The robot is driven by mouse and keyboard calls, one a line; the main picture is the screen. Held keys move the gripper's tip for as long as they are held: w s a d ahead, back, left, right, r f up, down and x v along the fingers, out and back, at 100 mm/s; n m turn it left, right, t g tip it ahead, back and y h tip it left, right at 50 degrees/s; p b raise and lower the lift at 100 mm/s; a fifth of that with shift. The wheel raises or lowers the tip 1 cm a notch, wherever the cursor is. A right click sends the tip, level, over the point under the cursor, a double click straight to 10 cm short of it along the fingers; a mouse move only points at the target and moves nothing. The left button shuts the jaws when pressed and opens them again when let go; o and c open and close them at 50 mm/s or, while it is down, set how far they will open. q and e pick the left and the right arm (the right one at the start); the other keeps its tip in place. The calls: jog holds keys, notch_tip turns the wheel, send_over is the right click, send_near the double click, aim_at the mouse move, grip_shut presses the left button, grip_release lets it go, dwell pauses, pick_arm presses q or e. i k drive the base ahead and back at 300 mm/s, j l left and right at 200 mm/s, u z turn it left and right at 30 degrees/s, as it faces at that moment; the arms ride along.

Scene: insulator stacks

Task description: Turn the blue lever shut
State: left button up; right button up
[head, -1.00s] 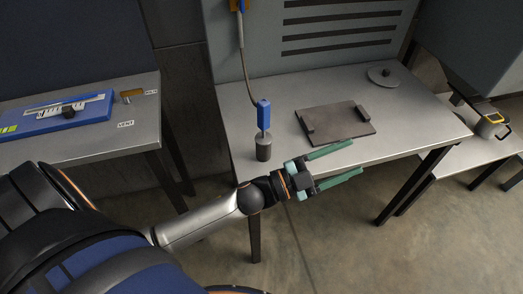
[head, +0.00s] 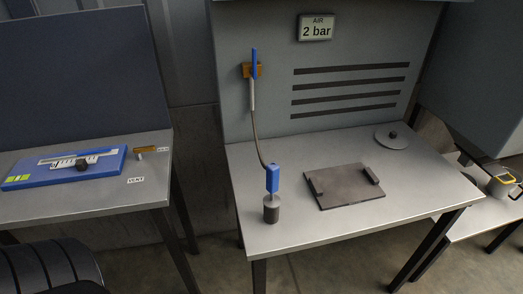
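The blue lever (head: 254,60) is on a small orange-brown valve block (head: 246,71) on the grey back panel of the middle table. The lever stands upright, in line with the hose (head: 256,125) that drops from the valve. The hose runs down to a blue tool (head: 272,179) resting on a dark cylinder (head: 271,209) near the table's left front. Neither of my grippers shows in the head view now; only a dark part of mine is at the bottom left.
The middle table (head: 330,225) carries a dark plate with two blocks (head: 345,187) and a round grey lid (head: 392,138). The left table (head: 85,208) holds a blue board (head: 105,162) and an orange-brown handle (head: 152,149) near a VENT label. A yellow-handled pot (head: 500,187) stands at right.

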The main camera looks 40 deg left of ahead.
aim_at(253, 73)
jog(key=j+u, duration=0.1)
jog(key=u, duration=0.65)
jog(key=i+j+u, duration=0.1)
jog(key=u, duration=0.25)
jog(key=j+z, duration=0.1)
jog(key=j, duration=0.65)
jog(key=k, duration=0.05)
